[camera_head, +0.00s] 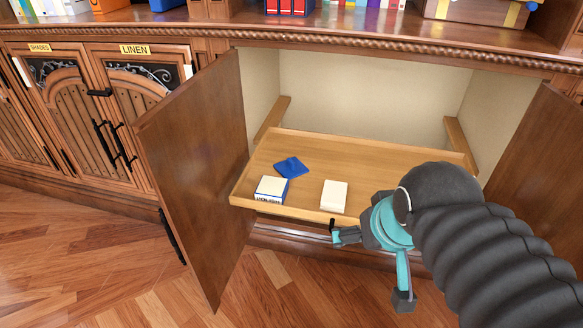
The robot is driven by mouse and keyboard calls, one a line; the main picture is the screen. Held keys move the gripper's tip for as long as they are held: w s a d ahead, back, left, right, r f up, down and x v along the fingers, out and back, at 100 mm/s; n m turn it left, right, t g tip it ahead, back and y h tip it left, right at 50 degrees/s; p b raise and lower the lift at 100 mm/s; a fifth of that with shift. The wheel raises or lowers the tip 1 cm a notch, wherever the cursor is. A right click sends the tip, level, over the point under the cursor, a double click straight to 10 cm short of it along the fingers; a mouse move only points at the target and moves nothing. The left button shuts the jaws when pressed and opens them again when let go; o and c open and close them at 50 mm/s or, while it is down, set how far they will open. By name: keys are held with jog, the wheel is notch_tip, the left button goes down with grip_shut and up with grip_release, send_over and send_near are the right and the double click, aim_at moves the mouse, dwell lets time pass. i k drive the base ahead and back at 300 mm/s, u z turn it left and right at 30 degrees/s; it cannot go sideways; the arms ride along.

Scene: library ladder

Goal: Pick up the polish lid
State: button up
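A wooden pull-out tray (410,177) in the open cabinet holds three small things. A flat blue piece (291,167) lies towards the back left; it may be the polish lid, but no marking confirms this. A white box with a blue lettered side (271,188) sits at the front left. A plain white block (334,196) is near the front middle. My teal gripper (371,267) is just in front of the tray's front edge, right of and nearer than the white block. Its two fingers are spread wide with nothing between them.
Open cabinet doors stand on the left (195,165) and right (540,175) of the tray. A shelf ledge (350,38) with books runs above. The tray's back and right are bare, and the wood floor (100,265) at left is clear.

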aim_at(290, 169)
jog(key=z, duration=0.05)
jog(key=k, duration=0.5)
jog(key=u, duration=0.9)
jog(key=i, duration=0.75)
jog(key=z, duration=0.85)
